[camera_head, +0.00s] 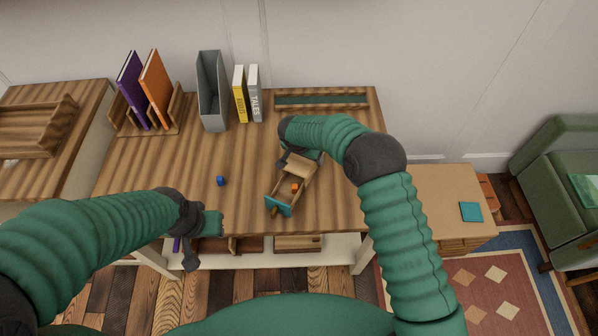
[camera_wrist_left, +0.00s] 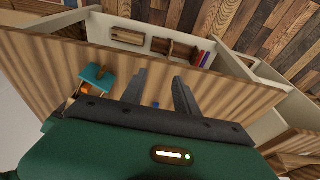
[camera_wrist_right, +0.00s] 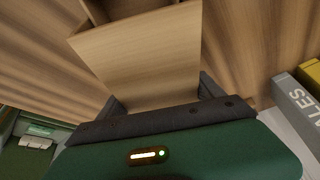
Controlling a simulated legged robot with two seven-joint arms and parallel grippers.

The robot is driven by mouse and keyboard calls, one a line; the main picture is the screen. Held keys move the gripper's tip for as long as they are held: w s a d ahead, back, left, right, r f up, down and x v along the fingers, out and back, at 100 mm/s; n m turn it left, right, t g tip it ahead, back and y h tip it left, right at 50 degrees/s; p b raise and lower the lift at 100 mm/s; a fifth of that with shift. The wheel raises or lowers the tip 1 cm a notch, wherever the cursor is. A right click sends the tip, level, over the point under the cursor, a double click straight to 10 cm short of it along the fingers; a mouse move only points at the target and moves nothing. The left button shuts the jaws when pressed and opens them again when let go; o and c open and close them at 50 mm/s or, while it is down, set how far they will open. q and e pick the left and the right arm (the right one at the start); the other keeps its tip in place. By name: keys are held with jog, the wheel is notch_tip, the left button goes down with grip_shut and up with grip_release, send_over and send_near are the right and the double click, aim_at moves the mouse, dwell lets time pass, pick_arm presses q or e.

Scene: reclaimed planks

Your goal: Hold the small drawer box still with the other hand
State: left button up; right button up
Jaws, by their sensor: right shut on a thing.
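The small wooden drawer box (camera_head: 299,169) stands on the table. Its drawer is pulled out toward the front edge, with a teal front (camera_head: 280,206) and a small orange thing (camera_head: 295,188) inside. My right gripper (camera_wrist_right: 162,95) is shut on the back of the box, one finger on each side; my arm hides part of this in the head view. My left gripper (camera_wrist_left: 162,84) is open and empty, left of the box near the table's front edge. The left wrist view also shows the teal drawer front (camera_wrist_left: 97,77).
A small blue cube (camera_head: 221,181) lies on the table (camera_head: 150,170), left of the box. At the back stand a book rack (camera_head: 170,122), a grey file holder (camera_head: 212,95) and yellow and grey books (camera_head: 240,95). A side table (camera_head: 440,200) stands at the right.

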pick_arm(q)
jog(key=shift+c, duration=1.1)
jog(key=w+a+m+t, duration=0.1)
jog(key=w+a+m, duration=0.1)
jog(key=w+a+m+y, duration=0.1)
jog(key=w+a+m, duration=0.1)
jog(key=shift+w+f+t, duration=0.1)
jog(key=shift+w+t, duration=0.2)
jog(key=shift+t, duration=0.1)
grip_shut()
jog(key=w+d+f+m+t+h, duration=0.2)
jog(key=w+d+m+h, duration=0.15)
jog(key=m, duration=0.85)
jog(key=s+d+f+m+g+h, duration=0.1)
jog(key=s+d+m+g+h, duration=0.2)
jog(key=s+d+m+h, duration=0.25)
jog(key=shift+m+g+y, duration=0.3)
jog(key=shift+m+y, duration=0.05)
jog(key=shift+y, duration=0.25)
jog(key=x, duration=0.3)
jog(key=w+x, duration=0.1)
jog(key=x, duration=0.7)
jog(key=shift+w+r, duration=0.25)
jog(key=shift+w+d, duration=0.25)
jog(key=shift+w, duration=0.15)
